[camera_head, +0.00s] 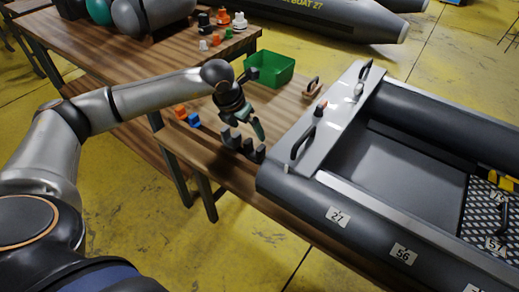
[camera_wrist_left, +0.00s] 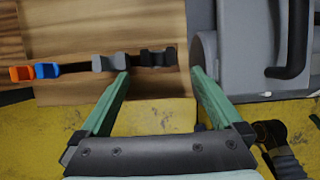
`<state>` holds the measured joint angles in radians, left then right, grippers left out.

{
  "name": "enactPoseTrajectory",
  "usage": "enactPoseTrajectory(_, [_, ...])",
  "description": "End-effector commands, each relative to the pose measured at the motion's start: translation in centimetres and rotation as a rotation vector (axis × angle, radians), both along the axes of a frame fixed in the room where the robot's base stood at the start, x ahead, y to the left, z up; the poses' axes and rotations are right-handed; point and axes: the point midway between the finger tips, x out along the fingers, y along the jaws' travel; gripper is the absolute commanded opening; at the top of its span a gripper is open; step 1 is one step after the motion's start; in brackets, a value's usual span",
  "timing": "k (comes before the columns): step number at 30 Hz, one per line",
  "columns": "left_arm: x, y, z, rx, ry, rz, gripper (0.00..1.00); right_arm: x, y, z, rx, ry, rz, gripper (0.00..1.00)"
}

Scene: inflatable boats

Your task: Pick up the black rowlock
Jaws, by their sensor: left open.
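The black rowlock (camera_wrist_left: 158,57) lies at the right end of a row on the wooden table in the left wrist view. In the head view it shows as a dark forked piece (camera_head: 260,154) near the table's front edge, close to the grey boat. My left gripper (camera_head: 250,126) is above the row, with its green fingers apart and nothing between them. In the left wrist view the fingertips (camera_wrist_left: 160,72) lie on either side of the black rowlock's place in the picture; the exact height gap cannot be told. My right gripper is not in view.
A grey rowlock (camera_wrist_left: 110,62) is beside the black one; blue (camera_wrist_left: 47,70) and orange (camera_wrist_left: 21,74) ones lie further left. A green bin (camera_head: 270,70) stands behind. The grey inflatable boat (camera_head: 300,190) is close on the right. Yellow floor lies in front.

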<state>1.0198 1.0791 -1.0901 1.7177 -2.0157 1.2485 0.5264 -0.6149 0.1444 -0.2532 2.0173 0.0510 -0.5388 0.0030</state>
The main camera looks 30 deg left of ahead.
Motion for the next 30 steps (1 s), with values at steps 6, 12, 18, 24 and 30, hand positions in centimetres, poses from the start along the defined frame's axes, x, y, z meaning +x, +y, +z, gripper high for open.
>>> enactPoseTrajectory(6, [1.4, -0.2, -4.0, -0.001, 0.004, 0.0, 1.0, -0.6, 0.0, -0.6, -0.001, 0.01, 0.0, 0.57])
enactPoseTrajectory(12, [2.2, -0.2, -5.7, -0.002, 0.001, -0.001, 1.0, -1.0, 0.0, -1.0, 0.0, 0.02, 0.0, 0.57])
enactPoseTrajectory(18, [3.0, 0.0, -7.9, -0.001, 0.004, 0.001, 1.0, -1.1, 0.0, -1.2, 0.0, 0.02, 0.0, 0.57])
enactPoseTrajectory(24, [3.9, 0.1, -10.3, -0.002, 0.002, 0.0, 1.0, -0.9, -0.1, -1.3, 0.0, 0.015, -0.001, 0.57])
enactPoseTrajectory(30, [4.1, 0.0, -10.7, -0.001, 0.001, -0.002, 1.0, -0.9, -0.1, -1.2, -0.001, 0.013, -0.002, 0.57])
